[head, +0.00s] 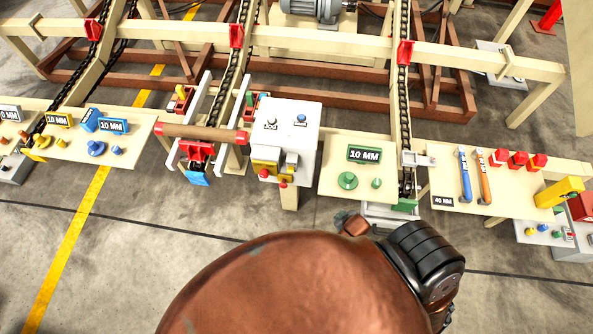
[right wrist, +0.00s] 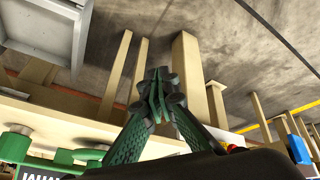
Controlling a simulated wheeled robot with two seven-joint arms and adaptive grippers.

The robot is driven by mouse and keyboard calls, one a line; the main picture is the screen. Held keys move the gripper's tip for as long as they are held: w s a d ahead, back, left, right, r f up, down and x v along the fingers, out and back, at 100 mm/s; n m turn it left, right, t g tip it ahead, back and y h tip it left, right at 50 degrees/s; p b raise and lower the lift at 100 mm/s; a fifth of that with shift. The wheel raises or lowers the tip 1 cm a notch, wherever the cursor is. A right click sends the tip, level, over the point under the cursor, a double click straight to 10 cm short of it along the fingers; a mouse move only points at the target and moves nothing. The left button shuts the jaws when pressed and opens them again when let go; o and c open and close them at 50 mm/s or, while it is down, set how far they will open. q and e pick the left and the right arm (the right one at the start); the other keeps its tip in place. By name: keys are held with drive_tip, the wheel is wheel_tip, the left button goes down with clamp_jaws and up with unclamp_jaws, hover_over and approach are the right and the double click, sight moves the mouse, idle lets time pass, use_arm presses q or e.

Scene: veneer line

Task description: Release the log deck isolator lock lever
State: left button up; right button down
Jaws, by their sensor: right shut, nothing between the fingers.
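I cannot tell for sure which part is the log deck isolator lock lever; no readable label names it. In the right wrist view my right gripper (right wrist: 157,82) is shut and empty, its green-black fingers meeting at the tips. Green knobs (right wrist: 15,145) and an upside-down label show at lower left there, matching the green-knobbed 10 MM panel (head: 329,187) in the head view. The gripper's fingers are not clearly visible in the head view, where a large brown shape and black ringed joint fill the bottom. My left gripper is not in view.
A white control box (head: 303,146) stands left of the green-knobbed panel. A panel with blue and orange handles (head: 443,186) is on the right, with a yellow block (head: 560,191) at its end. Chain conveyors run behind. A grey box (right wrist: 45,35) shows in the right wrist view.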

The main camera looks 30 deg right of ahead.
sight(291, 170)
drive_tip(key=w+d+r+t, duration=0.1)
drive_tip(key=w+r, duration=0.2)
drive_tip(key=r, duration=0.1)
drive_tip(key=w+d+r+n+t, duration=0.1)
drive_tip(key=w+d+r+t, duration=0.1)
drive_tip(key=w+r, duration=0.1)
drive_tip(key=w+d+r+t, duration=0.1)
drive_tip(key=w+r, duration=0.2)
drive_tip(key=r, duration=0.2)
drive_tip(key=shift+w+d+r+t, duration=0.15)
drive_tip(key=shift+w+d+t, duration=0.15)
drive_tip(key=shift+w+d, duration=0.1)
drive_tip(key=w+r+n+t+y, duration=0.2)
drive_tip(key=w+r+n+t, duration=0.1)
drive_tip(key=w+r, duration=0.3)
drive_tip(key=s+a+r+n+g+y+b, duration=0.1)
drive_tip(key=s+a+r+n+g+y, duration=0.1)
drive_tip(key=s+a+r+n+y, duration=0.2)
drive_tip(key=a+r+n+y, duration=0.3)
drive_tip(key=a+r+y, duration=0.1)
drive_tip(key=r+y, duration=0.2)
drive_tip(key=shift+s+r+y, duration=0.2)
drive_tip(key=shift+r+y, duration=0.2)
drive_tip(key=shift+r, duration=0.35)
drive_tip(key=shift+a, duration=0.1)
